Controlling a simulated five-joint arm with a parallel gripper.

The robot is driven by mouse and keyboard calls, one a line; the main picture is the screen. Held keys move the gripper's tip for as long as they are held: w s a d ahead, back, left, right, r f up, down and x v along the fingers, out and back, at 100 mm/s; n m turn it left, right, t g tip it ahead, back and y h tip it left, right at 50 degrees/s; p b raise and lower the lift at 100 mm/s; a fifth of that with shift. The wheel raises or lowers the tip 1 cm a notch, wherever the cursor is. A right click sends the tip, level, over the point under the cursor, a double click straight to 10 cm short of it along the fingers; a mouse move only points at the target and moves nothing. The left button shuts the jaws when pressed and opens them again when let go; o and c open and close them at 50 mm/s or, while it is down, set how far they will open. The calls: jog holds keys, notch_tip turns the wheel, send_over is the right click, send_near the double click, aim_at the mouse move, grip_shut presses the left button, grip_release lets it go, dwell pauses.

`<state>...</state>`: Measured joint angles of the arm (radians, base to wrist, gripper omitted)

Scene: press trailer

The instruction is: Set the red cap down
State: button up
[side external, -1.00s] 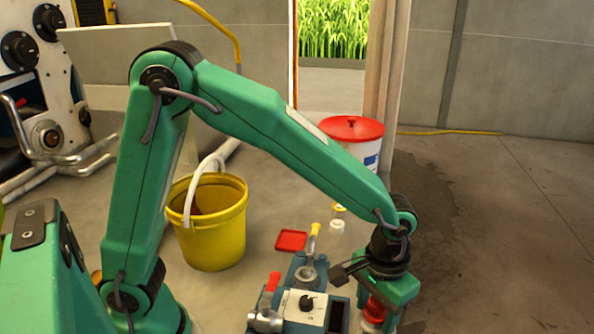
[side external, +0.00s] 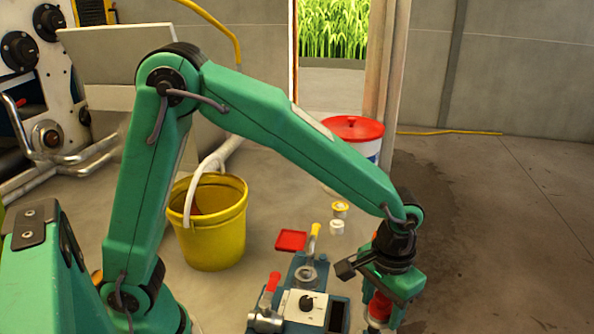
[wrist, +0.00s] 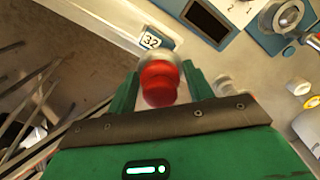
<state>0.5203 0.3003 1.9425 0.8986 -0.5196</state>
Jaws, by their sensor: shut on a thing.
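The red cap (side external: 379,306) is between the fingers of my gripper (side external: 381,300) at the lower right of the side view. A pale round piece shows just below it there, partly hidden by the gripper and the frame edge. In the wrist view, the red cap (wrist: 160,84) sits between the two green fingers of my gripper (wrist: 160,90), with a grey metallic rim at its far end. My gripper is shut on the cap. I cannot tell whether the cap touches anything underneath.
A blue-and-white device (side external: 304,306) with a red lever and black knob stands left of my gripper. A yellow bucket (side external: 215,235) stands farther left. Floor at right is clear.

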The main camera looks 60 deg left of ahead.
jog(key=w+a, duration=0.5)
jog(key=w, duration=0.4)
jog(key=w+a, duration=0.6)
jog(key=w, duration=0.2)
jog(key=w+a, duration=0.4)
jog(key=a, duration=0.4)
jog(key=w+a, duration=0.5)
jog(key=a, duration=0.2)
jog(key=shift+s+f, duration=0.2)
jog(key=shift+f, duration=5.2)
jog(key=shift+f, duration=0.2)
jog(key=o, duration=1)
jog(key=shift+r, duration=0.1)
